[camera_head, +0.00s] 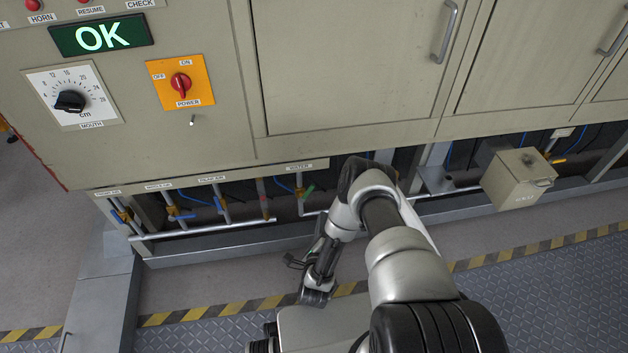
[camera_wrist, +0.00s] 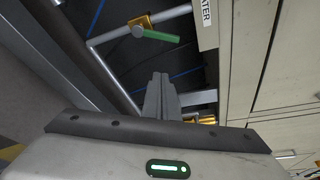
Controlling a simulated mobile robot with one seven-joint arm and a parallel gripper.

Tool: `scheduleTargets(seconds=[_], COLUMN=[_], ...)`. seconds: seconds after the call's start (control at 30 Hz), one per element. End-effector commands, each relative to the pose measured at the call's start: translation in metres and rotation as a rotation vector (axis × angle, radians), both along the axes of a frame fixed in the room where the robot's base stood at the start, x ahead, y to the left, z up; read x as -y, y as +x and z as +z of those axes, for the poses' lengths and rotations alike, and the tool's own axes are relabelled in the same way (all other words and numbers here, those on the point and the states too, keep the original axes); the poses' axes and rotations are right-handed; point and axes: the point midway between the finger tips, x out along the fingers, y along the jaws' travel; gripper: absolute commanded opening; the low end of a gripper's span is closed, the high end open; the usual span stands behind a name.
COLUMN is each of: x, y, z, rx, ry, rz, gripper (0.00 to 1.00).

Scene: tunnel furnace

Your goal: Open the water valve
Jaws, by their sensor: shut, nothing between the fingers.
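The water valve (camera_wrist: 143,20) is a brass body on a grey pipe with a green lever handle (camera_wrist: 162,36). It is near the top of the wrist view, beside the WATER label (camera_wrist: 206,12). The lever lies at an angle to its pipe. In the head view the green handle (camera_head: 308,191) is small, under the WATER strip (camera_head: 300,168), just left of my arm. My gripper (camera_wrist: 160,76) is shut and empty in the wrist view. Its fingertips point toward the valve and appear below the lever in the picture, apart from it.
Several other valves with blue handles (camera_head: 181,216) line the pipes to the left, with one red-handled valve (camera_head: 264,204) close by. A horizontal pipe (camera_head: 200,231) runs below them. The cabinet's lower edge (camera_head: 370,138) overhangs the recess.

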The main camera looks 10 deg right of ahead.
Motion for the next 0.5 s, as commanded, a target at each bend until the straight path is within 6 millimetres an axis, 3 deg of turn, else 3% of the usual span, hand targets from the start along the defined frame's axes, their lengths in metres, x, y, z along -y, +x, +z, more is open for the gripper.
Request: scheduleTargets(seconds=[0.1, 0.23, 0.5], x=[0.000, 0.004, 0.020], y=[-0.003, 0.010, 0.064], z=[0.000, -0.004, -0.013], rx=[0.007, 0.010, 0.013], ry=[0.046, 0.048, 0.044], rz=[-0.016, -0.016, -0.016], gripper=[0.00, 0.00, 0.00])
